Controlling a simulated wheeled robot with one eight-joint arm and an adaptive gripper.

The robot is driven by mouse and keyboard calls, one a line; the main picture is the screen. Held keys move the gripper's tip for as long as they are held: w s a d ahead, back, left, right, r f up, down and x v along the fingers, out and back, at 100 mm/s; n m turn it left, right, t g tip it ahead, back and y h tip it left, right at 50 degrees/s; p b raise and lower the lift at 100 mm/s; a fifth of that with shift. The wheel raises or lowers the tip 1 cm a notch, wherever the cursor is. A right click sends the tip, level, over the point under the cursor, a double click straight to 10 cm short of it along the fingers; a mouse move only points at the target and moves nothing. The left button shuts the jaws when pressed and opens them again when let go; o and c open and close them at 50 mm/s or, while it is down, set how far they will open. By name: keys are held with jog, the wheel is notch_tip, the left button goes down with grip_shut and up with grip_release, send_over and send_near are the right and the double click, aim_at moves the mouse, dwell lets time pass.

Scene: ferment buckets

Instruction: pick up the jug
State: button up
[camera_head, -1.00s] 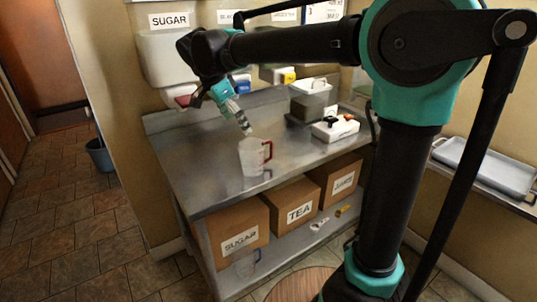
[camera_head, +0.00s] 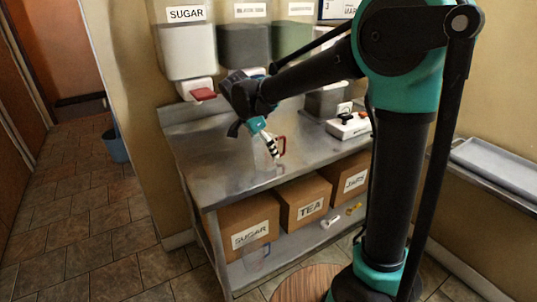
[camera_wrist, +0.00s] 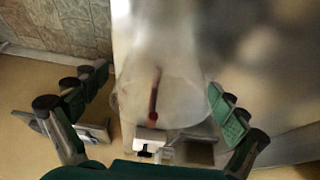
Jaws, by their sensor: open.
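The jug with the red handle (camera_head: 282,146) stands on the metal counter, its body mostly hidden behind my gripper in the head view. My gripper (camera_head: 272,147) is tilted down over it. In the wrist view the pale translucent jug (camera_wrist: 186,88) lies between the spread fingers of my open gripper (camera_wrist: 160,100), with the red handle near the middle. I cannot tell whether a finger touches the jug. A second clear jug (camera_head: 256,257) shows faintly on the lower shelf in front of the sugar box.
The metal counter (camera_head: 205,160) is clear to the left of the jug. A white device (camera_head: 348,126) and a grey container stand at its back right. A sugar dispenser (camera_head: 188,55) hangs behind. Cardboard boxes (camera_head: 302,203) fill the lower shelf. A blue bucket (camera_head: 115,148) stands on the floor at left.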

jog(key=x, duration=0.3)
jog(key=shift+w+f, duration=0.15)
jog(key=c, duration=1.2)
